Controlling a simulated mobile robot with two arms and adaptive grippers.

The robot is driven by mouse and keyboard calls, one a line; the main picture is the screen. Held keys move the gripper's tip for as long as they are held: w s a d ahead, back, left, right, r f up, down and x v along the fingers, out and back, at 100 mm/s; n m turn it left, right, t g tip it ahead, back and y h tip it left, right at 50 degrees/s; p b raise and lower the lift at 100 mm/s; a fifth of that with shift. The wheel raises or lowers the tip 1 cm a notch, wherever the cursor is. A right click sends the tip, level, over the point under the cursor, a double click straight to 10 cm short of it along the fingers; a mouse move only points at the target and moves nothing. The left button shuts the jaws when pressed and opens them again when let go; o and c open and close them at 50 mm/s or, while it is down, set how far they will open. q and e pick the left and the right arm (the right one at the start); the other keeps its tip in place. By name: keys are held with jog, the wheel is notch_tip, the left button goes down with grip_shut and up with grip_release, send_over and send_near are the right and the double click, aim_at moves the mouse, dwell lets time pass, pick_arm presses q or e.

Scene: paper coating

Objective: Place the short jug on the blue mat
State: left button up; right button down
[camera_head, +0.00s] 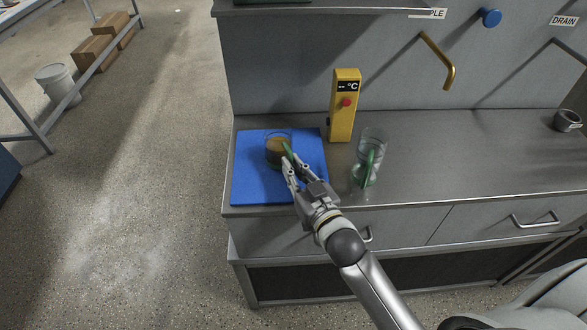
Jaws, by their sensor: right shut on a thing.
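The short jug (278,152) is a low clear vessel with brown content and a green handle. It stands upright at the middle of the blue mat (255,190), which lies at the left end of the steel counter. My right gripper (289,165) is shut on the jug's green handle, reaching in from the lower right. I cannot tell whether the jug's base touches the mat. A taller clear jug (371,150) with a green handle stands on the counter to the right of the mat. My left gripper is not in view.
A yellow temperature device (345,105) with a red button stands behind the mat's right edge. A metal cup (567,120) sits at the far right. A yellow tap (440,65) sticks out from the back panel. The counter's right half is mostly clear.

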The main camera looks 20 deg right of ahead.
jog(key=c, duration=1.5)
grip_release()
jog(key=shift+f, duration=0.1)
jog(key=shift+r, duration=0.25)
jog(key=shift+s+f, duration=0.2)
jog(key=shift+s, duration=0.15)
jog(key=s, duration=0.3)
jog(key=s+d, duration=0.1)
jog(key=s, duration=0.3)
jog(key=s+b, duration=0.1)
jog(key=s, duration=0.3)
jog(key=shift+s+d+r, duration=0.1)
jog(key=shift+d, duration=0.15)
